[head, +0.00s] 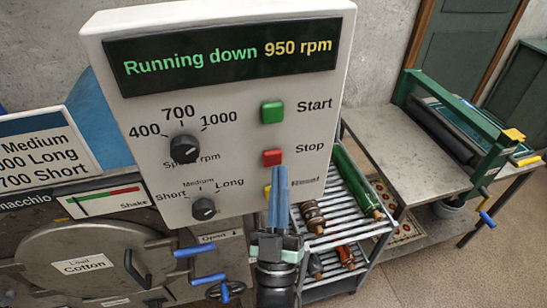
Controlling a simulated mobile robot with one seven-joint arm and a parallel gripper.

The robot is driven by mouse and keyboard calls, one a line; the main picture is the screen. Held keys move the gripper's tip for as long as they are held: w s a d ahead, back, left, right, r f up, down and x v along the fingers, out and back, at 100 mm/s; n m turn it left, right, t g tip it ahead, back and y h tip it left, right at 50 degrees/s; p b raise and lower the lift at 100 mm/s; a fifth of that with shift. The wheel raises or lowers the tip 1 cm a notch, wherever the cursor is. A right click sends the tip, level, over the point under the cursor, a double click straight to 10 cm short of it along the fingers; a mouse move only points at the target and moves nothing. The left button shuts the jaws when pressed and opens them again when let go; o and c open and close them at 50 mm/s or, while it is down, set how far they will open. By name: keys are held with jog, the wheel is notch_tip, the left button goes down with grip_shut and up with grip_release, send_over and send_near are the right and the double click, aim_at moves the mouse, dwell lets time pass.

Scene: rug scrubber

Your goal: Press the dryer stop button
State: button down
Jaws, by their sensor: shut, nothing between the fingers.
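The white control panel (226,110) stands upright in the head view. Its display (225,58) reads "Running down 950 rpm". The red Stop button (272,158) sits on the panel's right side, below the green Start button (272,112). My gripper (279,170) is shut and empty, with its blue fingers pointing up. In the picture its tips lie just below the Stop button. I cannot tell whether they touch it or the panel. The fingers partly cover a yellow button by the "Reset" label.
A speed knob (184,149) and a Short-Long knob (203,208) are on the panel's left. Below is a round metal lid (85,262) with blue handles. At right stand a wire rack (340,226) with rollers and a table (372,130) bearing a green press (465,118).

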jog(key=s, duration=0.1)
jog(key=s+d, duration=0.1)
jog(key=s, duration=0.1)
jog(key=s+p, duration=0.1)
jog(key=shift+s+d, duration=0.3)
jog(key=shift+s, duration=0.1)
dwell(0.6)
